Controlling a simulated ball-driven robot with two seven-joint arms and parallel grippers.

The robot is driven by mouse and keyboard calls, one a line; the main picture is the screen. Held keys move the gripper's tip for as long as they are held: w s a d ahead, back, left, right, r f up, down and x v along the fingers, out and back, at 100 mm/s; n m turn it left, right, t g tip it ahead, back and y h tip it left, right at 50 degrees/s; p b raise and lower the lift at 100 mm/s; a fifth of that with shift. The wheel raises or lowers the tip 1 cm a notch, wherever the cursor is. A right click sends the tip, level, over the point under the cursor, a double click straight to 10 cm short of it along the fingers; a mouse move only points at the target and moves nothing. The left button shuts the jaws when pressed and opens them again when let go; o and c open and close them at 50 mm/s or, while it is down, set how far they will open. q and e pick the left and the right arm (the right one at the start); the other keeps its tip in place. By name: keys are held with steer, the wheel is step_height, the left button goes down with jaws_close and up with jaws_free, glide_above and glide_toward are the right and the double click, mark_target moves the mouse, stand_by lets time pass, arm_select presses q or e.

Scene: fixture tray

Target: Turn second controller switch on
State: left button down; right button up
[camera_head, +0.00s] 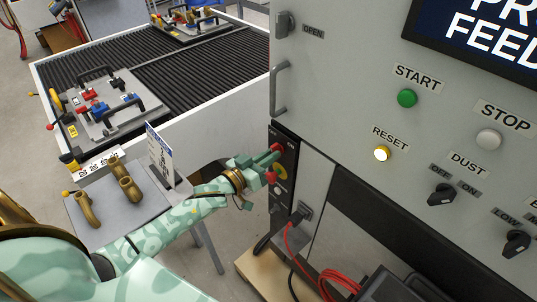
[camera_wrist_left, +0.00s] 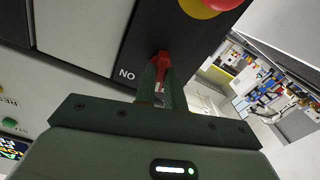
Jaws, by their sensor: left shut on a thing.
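A black control panel (camera_head: 293,153) is on the side of the grey machine, with a red switch (camera_wrist_left: 161,62) and a red button on a yellow base (camera_wrist_left: 215,4). My left gripper (camera_head: 273,161) reaches this panel from the left. In the left wrist view my left gripper (camera_wrist_left: 157,78) is shut on the red switch, with a finger on each side of it. A label beside the switch appears upside down as "NO". The fingers hide part of the switch, so its exact turn is hard to tell. My right gripper is out of view.
The machine front has a green START button (camera_head: 407,98), a white STOP button (camera_head: 488,139), a lit RESET button (camera_head: 381,154) and a DUST knob (camera_head: 441,194). Red cable (camera_head: 296,252) hangs below the panel. A ribbed table (camera_head: 190,55) holding fixtures stands at left.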

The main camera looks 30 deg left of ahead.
arm_select(q)
steer(key=m, duration=0.4)
steer(key=shift+m+p, duration=0.3)
steer(key=shift+p, duration=0.1)
steer(key=m, duration=0.4)
steer(key=shift+m, duration=0.3)
steer(key=c, duration=1.5)
jaws_free()
steer(key=shift+s, duration=0.1)
steer(key=v, duration=1.6)
steer(key=shift+s+a, duration=0.1)
